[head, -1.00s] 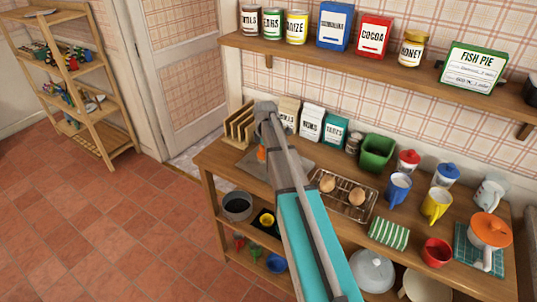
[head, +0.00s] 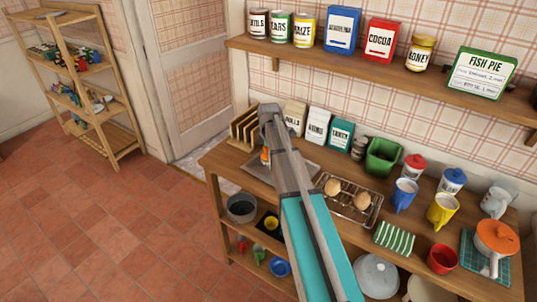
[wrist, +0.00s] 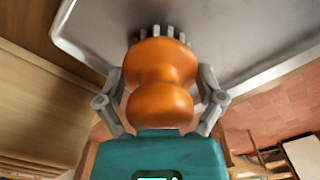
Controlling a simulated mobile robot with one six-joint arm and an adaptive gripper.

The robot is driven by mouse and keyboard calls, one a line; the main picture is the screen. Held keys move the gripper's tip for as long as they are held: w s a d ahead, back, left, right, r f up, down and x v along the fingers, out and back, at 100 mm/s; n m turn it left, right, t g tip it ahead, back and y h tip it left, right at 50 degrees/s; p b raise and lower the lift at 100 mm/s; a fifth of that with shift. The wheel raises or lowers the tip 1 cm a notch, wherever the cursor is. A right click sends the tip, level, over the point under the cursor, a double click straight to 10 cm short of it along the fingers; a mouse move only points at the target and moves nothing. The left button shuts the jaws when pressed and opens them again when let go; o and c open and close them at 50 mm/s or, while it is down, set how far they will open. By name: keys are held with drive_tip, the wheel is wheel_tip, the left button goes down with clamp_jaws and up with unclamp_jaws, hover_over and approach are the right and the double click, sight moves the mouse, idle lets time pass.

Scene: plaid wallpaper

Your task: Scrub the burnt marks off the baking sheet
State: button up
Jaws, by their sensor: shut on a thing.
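The grey baking sheet (head: 306,164) lies on the wooden worktop, partly hidden behind my arm. Its metal surface and raised rim fill the upper part of the wrist view (wrist: 235,35). My gripper (wrist: 162,82) is shut on a scrubbing brush with a rounded orange handle (wrist: 160,105). Grey bristles show at the brush's far end, against the sheet in the picture; I cannot tell whether they touch it. The orange handle also shows small beside my arm in the head view (head: 265,156). I cannot make out burnt marks on the visible metal.
A wooden rack (head: 243,128) stands behind the sheet, with packets (head: 317,125) beside it. A wire rack with brown eggs (head: 350,206) is right of the sheet. Mugs (head: 404,194) and a green tub (head: 382,157) stand further right. A shelf (head: 400,72) runs above.

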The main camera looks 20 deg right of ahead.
drive_tip(key=shift+s+d, duration=0.1)
drive_tip(key=shift+d, duration=0.05)
drive_tip(key=shift+s+d, duration=0.45)
drive_tip(key=shift+s, duration=0.25)
drive_tip(key=shift+s+d, duration=0.45)
drive_tip(key=shift+s, duration=0.25)
drive_tip(key=shift+f, duration=0.1)
drive_tip(key=shift+w+a, duration=0.5)
drive_tip(key=shift+w, duration=0.3)
drive_tip(key=shift+w+a, duration=0.45)
drive_tip(key=shift+w, duration=0.3)
drive_tip(key=shift+r+p, duration=3.1)
